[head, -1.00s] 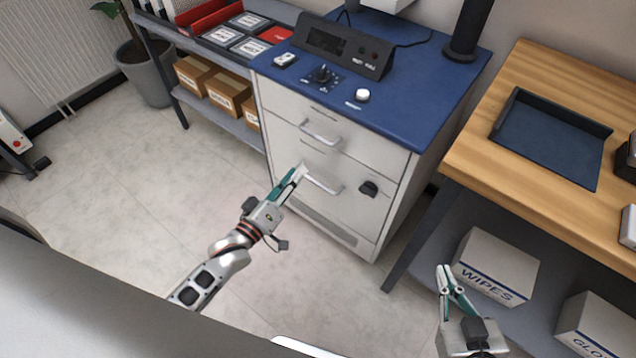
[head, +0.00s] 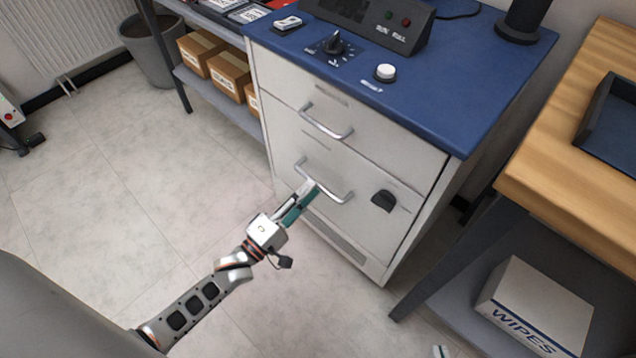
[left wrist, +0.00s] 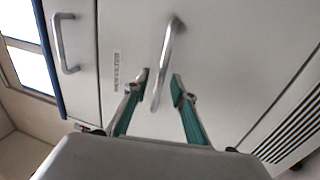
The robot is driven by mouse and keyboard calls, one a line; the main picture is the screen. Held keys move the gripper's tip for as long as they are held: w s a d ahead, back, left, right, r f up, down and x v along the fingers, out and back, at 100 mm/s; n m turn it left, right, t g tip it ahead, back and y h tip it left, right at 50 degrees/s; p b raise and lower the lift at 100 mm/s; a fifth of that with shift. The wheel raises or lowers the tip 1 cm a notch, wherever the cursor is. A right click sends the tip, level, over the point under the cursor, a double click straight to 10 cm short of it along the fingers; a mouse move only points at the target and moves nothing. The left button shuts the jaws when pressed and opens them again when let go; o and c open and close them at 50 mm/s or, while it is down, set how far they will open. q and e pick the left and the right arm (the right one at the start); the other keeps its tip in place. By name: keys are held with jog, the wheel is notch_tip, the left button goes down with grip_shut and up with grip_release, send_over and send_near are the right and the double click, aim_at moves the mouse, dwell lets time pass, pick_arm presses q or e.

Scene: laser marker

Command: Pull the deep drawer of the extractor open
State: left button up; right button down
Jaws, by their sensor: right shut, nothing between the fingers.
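The extractor (head: 262,82) is a white cabinet with a blue top. Its deep drawer (head: 352,215) is the taller lower front, flush with the cabinet, with a bar handle (head: 335,192). In the left wrist view this handle (left wrist: 167,55) runs between my left gripper's fingers. My left gripper (head: 311,188) is open, one finger on each side of the bar, not closed on it. Contact cannot be told. Only the fingertips of my right gripper (head: 440,351) show at the bottom edge of the head view, shut and empty, away from the drawer.
A shallow upper drawer (head: 365,150) with its own handle sits above. A black latch-like part (head: 383,201) is on the lower front's right. A wooden bench (head: 560,150) with a wipes box (head: 535,305) below stands right. The floor (head: 130,200) in front is clear.

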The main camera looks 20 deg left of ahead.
pick_arm(q)
jog(key=shift+x, duration=1.6)
grip_shut()
